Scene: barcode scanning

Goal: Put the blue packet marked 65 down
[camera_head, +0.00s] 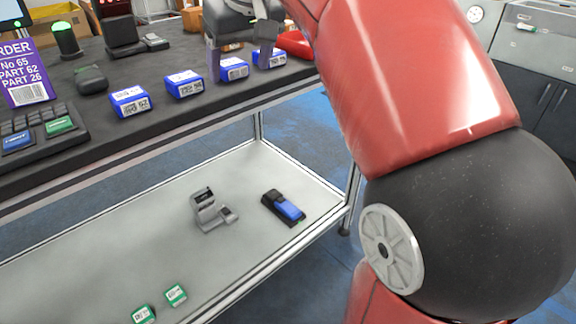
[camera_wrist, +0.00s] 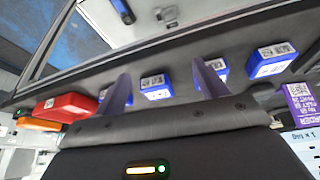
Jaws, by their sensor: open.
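Several blue packets with white labels stand in a row on the dark tabletop in the head view. My gripper (camera_head: 239,66) is open above the row, its two fingers spread to either side of the third packet from the left (camera_head: 234,69). In the wrist view that packet (camera_wrist: 155,87) shows between the fingers, with a gap on each side. The other packets are the first (camera_head: 130,101), the second (camera_head: 184,84) and the rightmost (camera_head: 269,59), partly behind a finger. The numbers are too small to read surely, so I cannot tell which one is 65.
A purple order sign (camera_head: 25,73) listing 65, 62 and 26 stands at the left. A keypad (camera_head: 35,125), a green-lit device (camera_head: 65,40) and a red tray (camera_head: 294,43) are on the table. The lower shelf (camera_head: 120,240) holds a grey stand, a blue-black device and green packets.

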